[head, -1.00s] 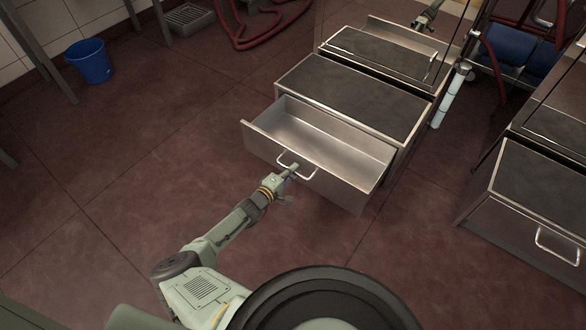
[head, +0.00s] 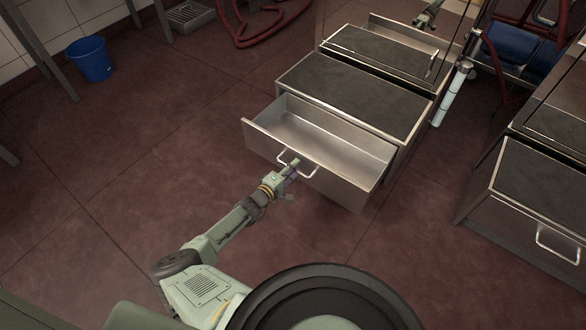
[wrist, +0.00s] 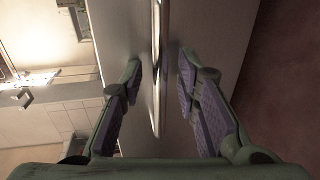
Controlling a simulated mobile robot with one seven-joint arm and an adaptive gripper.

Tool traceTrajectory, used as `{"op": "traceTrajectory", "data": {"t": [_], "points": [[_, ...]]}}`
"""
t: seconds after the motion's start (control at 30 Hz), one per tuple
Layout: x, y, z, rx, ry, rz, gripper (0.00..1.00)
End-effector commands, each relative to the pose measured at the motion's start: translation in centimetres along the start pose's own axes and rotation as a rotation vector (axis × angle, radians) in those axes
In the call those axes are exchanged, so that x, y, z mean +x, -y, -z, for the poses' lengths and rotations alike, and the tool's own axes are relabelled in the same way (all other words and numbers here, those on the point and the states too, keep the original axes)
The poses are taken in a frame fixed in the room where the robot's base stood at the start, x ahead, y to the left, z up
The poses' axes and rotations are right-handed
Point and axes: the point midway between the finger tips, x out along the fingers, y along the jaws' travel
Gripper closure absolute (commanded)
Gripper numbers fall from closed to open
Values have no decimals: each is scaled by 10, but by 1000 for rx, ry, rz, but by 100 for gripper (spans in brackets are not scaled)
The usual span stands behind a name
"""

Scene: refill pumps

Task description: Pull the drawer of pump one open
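A steel drawer (head: 345,178) in the middle cabinet is pulled well out, and its empty inside shows in the head view. Its bar handle (head: 312,175) is on the front face. My gripper (head: 292,174) is at the handle, in front of the drawer. In the wrist view the handle (wrist: 157,70) runs between the two fingers of my gripper (wrist: 159,78), with a visible gap on each side. The fingers are apart and do not appear to press on it. No label shows which pump this is.
The cabinet's dark top (head: 355,95) lies behind the drawer. Another cabinet with a closed drawer (head: 525,225) stands at the right. A blue bucket (head: 90,62) stands at the far left. The tiled floor (head: 130,180) left of the drawer is clear.

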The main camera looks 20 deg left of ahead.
Motion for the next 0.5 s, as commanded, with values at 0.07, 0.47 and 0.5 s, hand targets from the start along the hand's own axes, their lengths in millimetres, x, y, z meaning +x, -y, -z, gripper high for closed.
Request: {"op": "traceTrajectory", "data": {"t": [0.07, 0.47, 0.5], "points": [[-4, 0, 1, 1, -2, 0, 71], [-79, 0, 2, 1, -3, 0, 71], [-87, 0, 2, 0, -3, 0, 71]]}}
